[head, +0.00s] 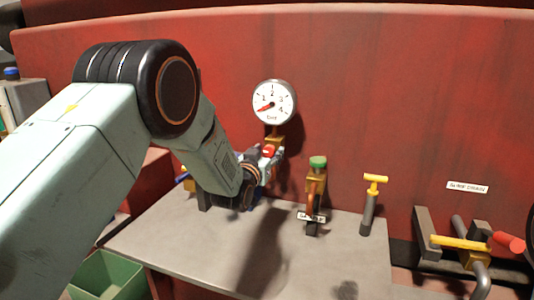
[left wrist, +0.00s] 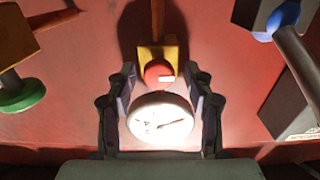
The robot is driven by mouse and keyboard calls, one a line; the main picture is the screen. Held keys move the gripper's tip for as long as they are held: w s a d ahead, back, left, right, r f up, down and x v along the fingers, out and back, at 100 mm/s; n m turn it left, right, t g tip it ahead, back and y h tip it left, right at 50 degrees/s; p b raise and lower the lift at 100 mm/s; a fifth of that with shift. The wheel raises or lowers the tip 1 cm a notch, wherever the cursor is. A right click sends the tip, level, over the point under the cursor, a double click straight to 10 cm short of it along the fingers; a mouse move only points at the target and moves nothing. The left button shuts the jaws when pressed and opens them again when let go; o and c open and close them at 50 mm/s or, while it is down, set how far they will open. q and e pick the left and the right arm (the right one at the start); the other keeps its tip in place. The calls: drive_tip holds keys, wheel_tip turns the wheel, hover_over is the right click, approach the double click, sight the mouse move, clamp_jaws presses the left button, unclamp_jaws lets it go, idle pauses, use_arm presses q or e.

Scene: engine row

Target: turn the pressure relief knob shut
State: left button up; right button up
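The red knob (head: 268,151) sits on a brass-yellow block below a round white pressure gauge (head: 273,101). The gauge's red needle points to the lower left, below the 1. My left gripper (head: 266,160) is at the knob and partly covers the block. In the left wrist view, the red knob (left wrist: 159,72) shows between the two dark fingertips, with a gap on each side. The fingers are open; I cannot tell how far they reach along the knob. The white gauge face (left wrist: 160,121) shows nearer the palm in that view, washed out by glare. My right gripper is not in view.
A green-topped valve (head: 318,162) and a yellow T-handle (head: 375,180) stand to the right on the grey bench (head: 340,265). Further right are a yellow lever (head: 458,243) and a red handle (head: 508,242). A green crate (head: 105,268) sits lower left. The red wall is behind.

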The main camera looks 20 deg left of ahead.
use_arm(q)
drive_tip(key=shift+s+d+r, duration=0.1)
drive_tip(key=shift+s+r, duration=0.05)
drive_tip(key=shift+s, duration=0.05)
drive_tip(key=c, duration=0.4)
clamp_jaws()
drive_tip(key=shift+m, duration=0.3)
drive_tip(key=m, duration=0.3)
drive_tip(key=shift+m, duration=0.3)
drive_tip(key=m, duration=0.4)
drive_tip(key=shift+d+m+b, duration=0.1)
drive_tip(key=shift+m+b, duration=0.2)
drive_tip(key=shift+b, duration=0.1)
drive_tip(key=m, duration=0.5)
drive_tip(key=shift+m+b, duration=0.4)
drive_tip(key=shift+m, duration=1.6)
drive_tip(key=shift+w, duration=0.1)
